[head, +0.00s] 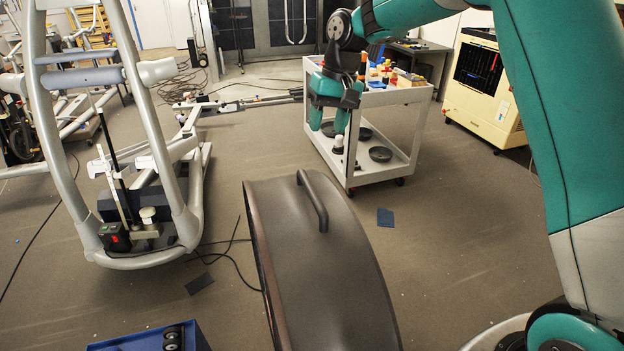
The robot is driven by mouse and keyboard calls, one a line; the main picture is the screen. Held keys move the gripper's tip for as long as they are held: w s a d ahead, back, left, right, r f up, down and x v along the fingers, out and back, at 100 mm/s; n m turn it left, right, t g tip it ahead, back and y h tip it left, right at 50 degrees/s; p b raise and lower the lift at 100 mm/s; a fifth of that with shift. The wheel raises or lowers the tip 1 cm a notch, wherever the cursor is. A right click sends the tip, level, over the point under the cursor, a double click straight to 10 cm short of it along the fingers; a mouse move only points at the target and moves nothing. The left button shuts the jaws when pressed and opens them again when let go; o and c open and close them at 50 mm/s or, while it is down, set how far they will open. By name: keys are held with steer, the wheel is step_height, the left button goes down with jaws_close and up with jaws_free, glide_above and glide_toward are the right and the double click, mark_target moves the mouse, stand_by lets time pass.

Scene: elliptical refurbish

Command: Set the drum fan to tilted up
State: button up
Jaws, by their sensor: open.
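The drum fan (335,275) is a large dark grey drum with a curved black handle (314,203) on top. It stands at the lower middle of the head view, and its lower part is cut off by the bottom edge. Its grille side faces left and is barely visible, so I cannot tell its tilt exactly. My gripper (328,121) is open and empty, with its teal fingers pointing down. It appears above and beyond the handle in the picture, apart from the fan and in front of the white cart.
A white cart (402,97) with bottles and black dishes stands behind the fan. A grey elliptical frame (143,90) is at left, with cables on the floor. A blue bin (130,341) is at bottom left. A cream cooler (484,95) is at back right. Floor right of the fan is mostly clear.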

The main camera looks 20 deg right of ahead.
mark_target(312, 187)
steer(key=p+x, duration=0.3)
steer(key=x, duration=1.3)
steer(key=shift+a+f, duration=0.1)
steer(key=shift+f, duration=0.05)
jaws_close()
